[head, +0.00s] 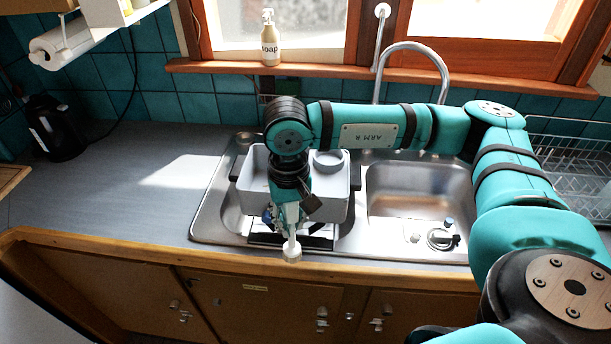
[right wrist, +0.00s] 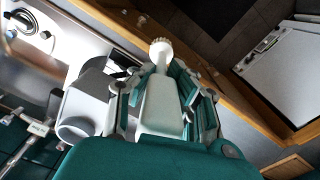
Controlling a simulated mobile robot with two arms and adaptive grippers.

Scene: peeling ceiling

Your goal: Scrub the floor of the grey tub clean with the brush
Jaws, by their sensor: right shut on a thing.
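The grey tub (head: 334,208) sits over the left basin of the sink, and my right arm hides part of its inside. A round grey cup-like part (head: 328,163) shows at its back right corner. My right gripper (head: 288,215) is shut on the white handle of the brush (head: 291,249) and points down in front of the tub. The brush head hangs near the counter's front edge, outside the tub. In the right wrist view the brush (right wrist: 161,50) sticks out beyond the fingers, bristles at its far end. The tub floor is mostly hidden. My left gripper is not in view.
The right sink basin (head: 415,190) is empty, with a curved tap (head: 440,65) behind. A dish rack (head: 575,165) stands at the right, a soap bottle (head: 270,40) on the sill and a black kettle (head: 55,128) at the left. The left counter (head: 110,190) is clear.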

